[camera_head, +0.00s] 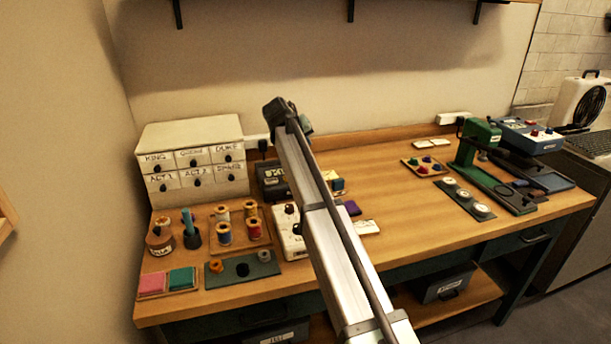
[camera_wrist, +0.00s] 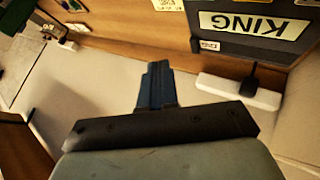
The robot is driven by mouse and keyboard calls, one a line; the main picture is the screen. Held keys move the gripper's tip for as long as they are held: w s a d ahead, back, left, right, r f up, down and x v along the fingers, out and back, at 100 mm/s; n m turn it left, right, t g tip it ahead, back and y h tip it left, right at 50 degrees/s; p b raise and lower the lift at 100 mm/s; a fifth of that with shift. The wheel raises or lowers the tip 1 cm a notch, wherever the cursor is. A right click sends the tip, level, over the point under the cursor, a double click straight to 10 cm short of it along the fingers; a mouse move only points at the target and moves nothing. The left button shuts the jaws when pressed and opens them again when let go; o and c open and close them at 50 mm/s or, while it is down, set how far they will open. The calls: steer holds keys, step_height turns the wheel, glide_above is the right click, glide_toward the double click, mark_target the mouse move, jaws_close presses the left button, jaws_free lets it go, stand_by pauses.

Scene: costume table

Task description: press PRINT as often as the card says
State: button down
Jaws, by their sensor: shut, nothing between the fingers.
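In the wrist view my gripper (camera_wrist: 156,68) is shut and empty, its dark blue fingers together above the table. A dark box (camera_wrist: 225,42) with an upside-down KING label (camera_wrist: 253,25) lies beyond the fingers to the right. The head view shows a dark device (camera_head: 270,172) with a lettered yellowish strip, left of my arm. A pale device with knobs (camera_head: 291,238) is partly covered by my arm. White cards (camera_head: 433,143) lie at the back of the table, and a pale card (camera_head: 366,227) lies right of my arm. I cannot read a PRINT button or any number.
A white drawer cabinet (camera_head: 191,150) with labelled drawers stands back left. Thread spools (camera_head: 224,234) and pink and teal pads (camera_head: 153,283) are at the left. A green press (camera_head: 480,145) stands at the right. A white power strip (camera_wrist: 240,91) lies close to the gripper's right.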

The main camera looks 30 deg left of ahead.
steer(key=shift+f, duration=0.2)
steer(key=shift+f, duration=4.25)
steer(key=shift+f, duration=0.15)
steer(key=shift+f, duration=0.3)
steer(key=shift+f, duration=0.45)
steer(key=shift+r, duration=0.9)
steer(key=shift+r, duration=2.5)
